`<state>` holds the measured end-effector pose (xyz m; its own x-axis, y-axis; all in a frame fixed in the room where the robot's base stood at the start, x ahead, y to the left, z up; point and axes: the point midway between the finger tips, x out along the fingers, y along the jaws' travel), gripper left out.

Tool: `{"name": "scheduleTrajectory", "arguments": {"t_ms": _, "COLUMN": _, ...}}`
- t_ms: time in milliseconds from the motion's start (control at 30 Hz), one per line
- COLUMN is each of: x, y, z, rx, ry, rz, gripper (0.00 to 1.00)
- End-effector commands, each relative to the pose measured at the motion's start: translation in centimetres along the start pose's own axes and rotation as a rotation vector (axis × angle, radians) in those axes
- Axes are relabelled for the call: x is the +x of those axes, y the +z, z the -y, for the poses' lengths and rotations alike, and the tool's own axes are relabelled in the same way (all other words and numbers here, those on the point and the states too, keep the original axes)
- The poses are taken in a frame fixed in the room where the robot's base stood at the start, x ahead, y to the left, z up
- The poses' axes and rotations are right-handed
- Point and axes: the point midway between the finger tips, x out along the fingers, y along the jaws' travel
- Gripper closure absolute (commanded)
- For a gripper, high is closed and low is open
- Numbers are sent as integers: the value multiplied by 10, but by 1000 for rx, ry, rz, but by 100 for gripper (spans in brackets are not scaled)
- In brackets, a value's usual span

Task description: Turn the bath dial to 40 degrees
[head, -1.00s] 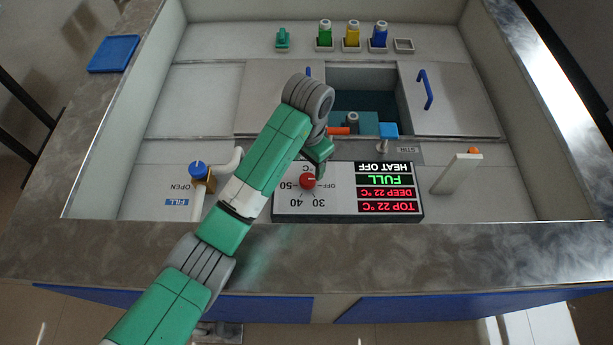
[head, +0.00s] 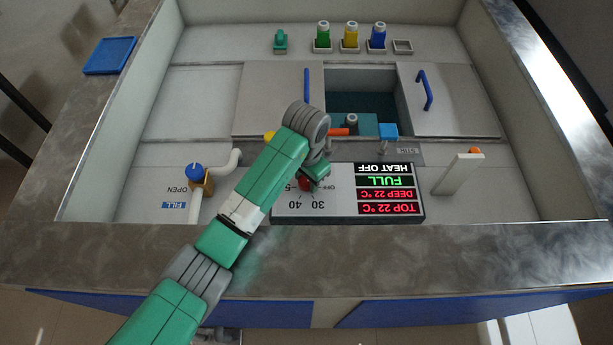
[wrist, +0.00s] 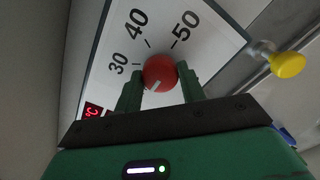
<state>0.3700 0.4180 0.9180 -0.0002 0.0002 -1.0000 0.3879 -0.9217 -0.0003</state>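The red dial (wrist: 159,72) sits on a white panel (wrist: 118,62) printed 30, 40 and 50. Its white mark points down-left in the wrist view, away from the 40. In the head view the dial (head: 305,184) is partly hidden by my gripper (head: 318,176). In the wrist view my gripper (wrist: 160,82) has one finger on each side of the dial. The fingers stand apart with the dial between them, and I cannot tell whether they touch it. The display (head: 390,188) reads HEAT OFF, FULL, DEEP 22 °C and TOP 22 °C.
A blue-topped tap (head: 195,173) stands left of the panel, and a white post (head: 458,174) stands right. Behind are a blue stir knob (head: 388,131) and the open basin (head: 360,100). A yellow knob (wrist: 287,64) shows near my gripper in the wrist view.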

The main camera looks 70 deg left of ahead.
Motion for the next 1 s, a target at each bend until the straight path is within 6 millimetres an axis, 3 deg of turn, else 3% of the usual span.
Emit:
{"name": "scheduleTrajectory", "arguments": {"t_ms": 367, "x": -4, "y": 0, "z": 0, "rx": 103, "ry": 0, "rz": 2, "gripper": 83}}
{"name": "scheduleTrajectory", "arguments": {"t_ms": 1000, "x": -5, "y": 0, "z": -1, "rx": 686, "ry": 1, "rz": 1, "gripper": 83}}
